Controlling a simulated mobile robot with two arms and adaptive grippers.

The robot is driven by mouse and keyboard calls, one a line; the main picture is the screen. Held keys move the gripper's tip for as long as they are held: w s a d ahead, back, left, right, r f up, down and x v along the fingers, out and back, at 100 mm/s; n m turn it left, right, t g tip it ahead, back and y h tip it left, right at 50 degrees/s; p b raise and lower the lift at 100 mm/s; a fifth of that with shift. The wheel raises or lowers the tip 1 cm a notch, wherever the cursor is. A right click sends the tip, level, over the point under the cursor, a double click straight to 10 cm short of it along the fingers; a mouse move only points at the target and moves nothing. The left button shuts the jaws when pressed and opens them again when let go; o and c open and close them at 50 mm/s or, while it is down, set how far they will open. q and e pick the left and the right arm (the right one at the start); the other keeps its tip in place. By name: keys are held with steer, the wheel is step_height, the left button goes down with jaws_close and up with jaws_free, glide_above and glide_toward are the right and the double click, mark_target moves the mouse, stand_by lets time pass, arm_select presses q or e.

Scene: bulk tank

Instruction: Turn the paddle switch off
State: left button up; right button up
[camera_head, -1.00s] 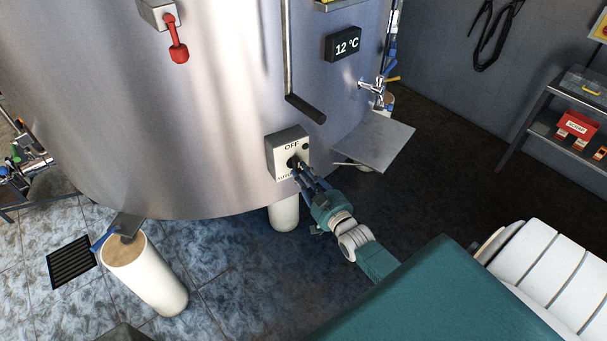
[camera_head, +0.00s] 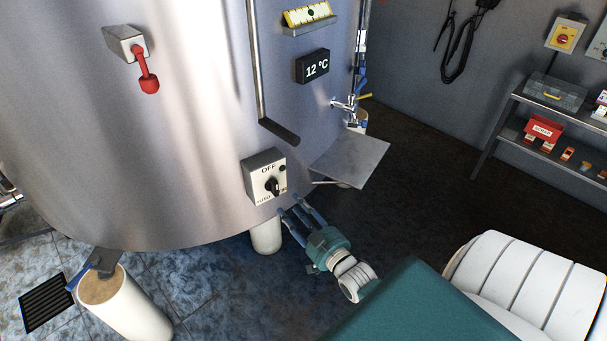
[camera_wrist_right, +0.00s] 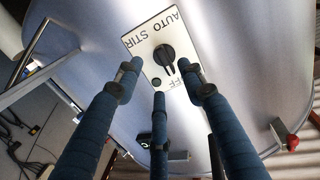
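The paddle switch (camera_head: 266,178) is a pale box on the steel tank wall (camera_head: 190,130), lettered OFF, AUTO and STIR. Its black knob (camera_head: 271,186) also shows in the right wrist view (camera_wrist_right: 165,57). The knob's bar lies roughly along the line between the OFF and AUTO sides; which end is the pointer is not clear. My right gripper (camera_head: 291,206) is below and to the right of the switch, with its fingers spread and empty, apart from the knob. In the wrist view the fingers point toward the switch plate. My left gripper is not in view.
A red lever (camera_head: 148,80) is at upper left. A shelf rack (camera_head: 550,105) stands at right.

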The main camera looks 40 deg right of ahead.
steer(key=shift+s+a+r, duration=0.1)
steer(key=shift+s+a, duration=0.05)
steer(key=shift+s, duration=1.2)
steer(key=shift+s+a, duration=0.1)
steer(key=shift+s, duration=1.25)
